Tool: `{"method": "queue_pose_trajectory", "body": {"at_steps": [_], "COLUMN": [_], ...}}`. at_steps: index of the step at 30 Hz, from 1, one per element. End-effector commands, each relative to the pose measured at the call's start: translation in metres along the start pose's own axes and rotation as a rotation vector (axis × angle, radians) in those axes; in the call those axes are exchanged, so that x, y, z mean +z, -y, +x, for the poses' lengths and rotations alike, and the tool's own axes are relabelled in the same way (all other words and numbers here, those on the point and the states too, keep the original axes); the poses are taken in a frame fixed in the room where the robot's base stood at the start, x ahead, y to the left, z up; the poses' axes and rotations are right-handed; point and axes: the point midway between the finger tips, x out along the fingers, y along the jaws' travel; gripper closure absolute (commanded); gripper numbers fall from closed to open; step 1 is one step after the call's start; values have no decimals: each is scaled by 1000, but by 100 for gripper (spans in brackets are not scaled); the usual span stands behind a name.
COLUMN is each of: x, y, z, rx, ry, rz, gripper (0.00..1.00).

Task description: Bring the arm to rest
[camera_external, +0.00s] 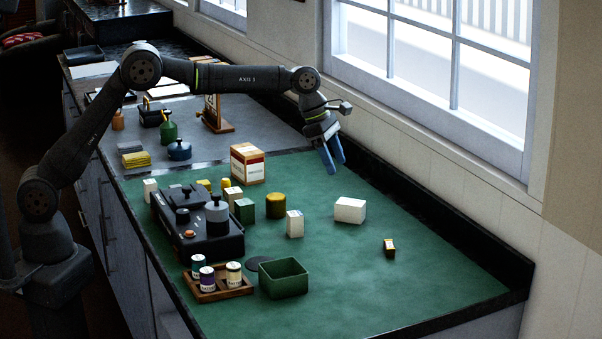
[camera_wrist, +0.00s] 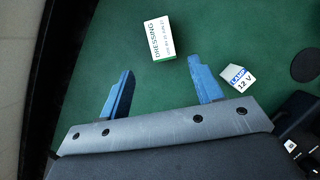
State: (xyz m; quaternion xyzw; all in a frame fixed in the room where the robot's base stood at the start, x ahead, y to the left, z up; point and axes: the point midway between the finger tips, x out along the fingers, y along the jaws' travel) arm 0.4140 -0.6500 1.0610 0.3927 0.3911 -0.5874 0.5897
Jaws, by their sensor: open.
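My gripper (camera_external: 333,155) is raised above the far part of the green counter mat (camera_external: 410,265), near the window side. Its two blue fingers are apart with nothing between them, as the wrist view also shows (camera_wrist: 163,88). My arm reaches across from the left, bent at the elbow, and the fingers point down. In the wrist view a white box marked DRESSING (camera_wrist: 160,38) lies on the mat beyond the fingertips. A white box marked LAMP 12 V (camera_wrist: 238,79) is just right of the right finger.
A black device (camera_external: 197,225), a wooden tray with several small jars (camera_external: 222,293) and an open green bin (camera_external: 284,279) stand at the front left. A tan box (camera_external: 247,163) stands left of the gripper. The mat's right front is mostly clear.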

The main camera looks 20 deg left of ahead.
Motion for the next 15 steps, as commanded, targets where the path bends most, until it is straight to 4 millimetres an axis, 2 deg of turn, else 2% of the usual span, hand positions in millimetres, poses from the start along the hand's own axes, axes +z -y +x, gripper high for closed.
{"method": "queue_pose_trajectory", "body": {"at_steps": [1, 15], "x": [-2, -2], "y": [1, 1], "z": [18, 113], "rx": [-6, -3], "ry": [-8, -4], "rz": [-1, -1], "gripper": [41, 41]}}
